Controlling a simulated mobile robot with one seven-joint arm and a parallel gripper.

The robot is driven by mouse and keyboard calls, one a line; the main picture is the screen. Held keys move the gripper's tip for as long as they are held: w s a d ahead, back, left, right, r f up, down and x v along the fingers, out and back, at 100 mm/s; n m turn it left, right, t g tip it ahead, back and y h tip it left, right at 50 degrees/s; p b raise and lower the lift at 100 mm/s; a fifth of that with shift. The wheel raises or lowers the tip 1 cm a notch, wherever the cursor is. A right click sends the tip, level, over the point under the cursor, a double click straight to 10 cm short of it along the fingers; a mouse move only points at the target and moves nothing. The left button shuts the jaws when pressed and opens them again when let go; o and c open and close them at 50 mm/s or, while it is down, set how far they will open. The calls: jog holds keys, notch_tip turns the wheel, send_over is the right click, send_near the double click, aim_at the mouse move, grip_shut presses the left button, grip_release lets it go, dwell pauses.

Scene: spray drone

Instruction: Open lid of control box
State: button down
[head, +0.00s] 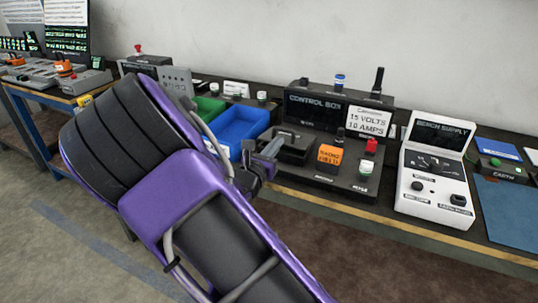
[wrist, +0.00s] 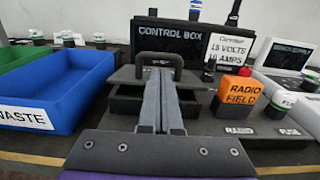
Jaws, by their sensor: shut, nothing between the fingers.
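The control box (head: 318,112) is a black unit with a labelled upright panel, and it also shows in the wrist view (wrist: 180,36). At its front left is a small dark lid (wrist: 126,76) with a black arched handle (wrist: 150,57), above a dark compartment (wrist: 126,102). My gripper (head: 272,146) reaches in from the left in the head view. In the wrist view my gripper (wrist: 161,72) has its grey fingers together, empty, in front of the handle and over the lid's middle. The fingers hide part of the lid, and I cannot tell whether they touch it.
A blue bin (head: 240,127) and a green bin (head: 208,109) stand left of the box. An orange radio field block (head: 329,154) and a red knob (head: 370,146) are close on its right. A white bench supply (head: 428,190) stands farther right.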

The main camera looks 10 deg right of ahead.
aim_at(288, 131)
jog(key=shift+x, duration=1.1)
jog(key=shift+r, duration=0.1)
jog(key=shift+w+d+r+p, duration=0.1)
jog(key=shift+r+p, duration=0.3)
jog(key=shift+p, duration=0.4)
jog(key=shift+r+g+p, duration=0.15)
jog(key=shift+g+p, duration=0.15)
jog(key=shift+p, duration=0.05)
